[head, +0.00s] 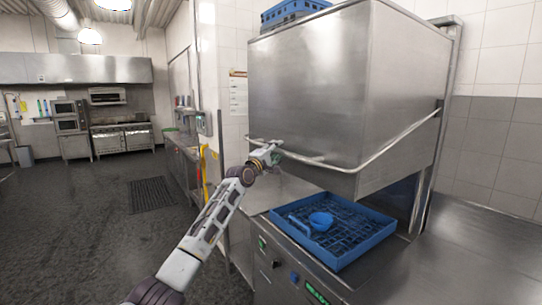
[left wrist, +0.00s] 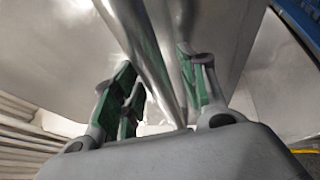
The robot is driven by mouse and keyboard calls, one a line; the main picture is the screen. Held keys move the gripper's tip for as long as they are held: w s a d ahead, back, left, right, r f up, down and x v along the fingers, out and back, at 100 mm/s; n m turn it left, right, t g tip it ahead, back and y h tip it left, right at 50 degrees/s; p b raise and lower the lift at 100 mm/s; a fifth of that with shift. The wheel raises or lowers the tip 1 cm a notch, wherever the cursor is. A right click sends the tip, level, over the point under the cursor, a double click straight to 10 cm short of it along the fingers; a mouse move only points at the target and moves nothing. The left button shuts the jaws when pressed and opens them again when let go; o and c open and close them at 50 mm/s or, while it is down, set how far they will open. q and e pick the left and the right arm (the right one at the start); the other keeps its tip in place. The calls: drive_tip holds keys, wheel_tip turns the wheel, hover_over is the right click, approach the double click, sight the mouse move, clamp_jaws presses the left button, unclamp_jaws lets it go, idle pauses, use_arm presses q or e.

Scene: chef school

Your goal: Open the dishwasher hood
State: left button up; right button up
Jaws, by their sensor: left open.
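The dishwasher hood (head: 308,88) is a large steel box in the head view, raised above the blue rack with a gap between them. A long metal bar handle (head: 345,166) runs along its lower front and right side. My left gripper (head: 272,148) is at the left end of this bar, under the hood's lower left edge. In the left wrist view the bar (left wrist: 150,60) runs between the green-padded fingers of the left gripper (left wrist: 160,90). The fingers are open, apart on either side of the bar. My right gripper is not in view.
A blue dish rack (head: 345,247) with a blue item (head: 320,220) sits on the dishwasher base below the hood. A steel counter (head: 475,255) lies to the right. A side counter (head: 185,155) stands to the left, and the dark floor (head: 80,220) is open.

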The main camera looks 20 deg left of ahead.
use_arm(q)
drive_tip(key=shift+s, duration=0.2)
drive_tip(key=v, duration=1.1)
drive_tip(key=shift+s, duration=0.3)
idle(0.3)
drive_tip(key=shift+a, duration=0.15)
drive_tip(key=shift+m, duration=0.3)
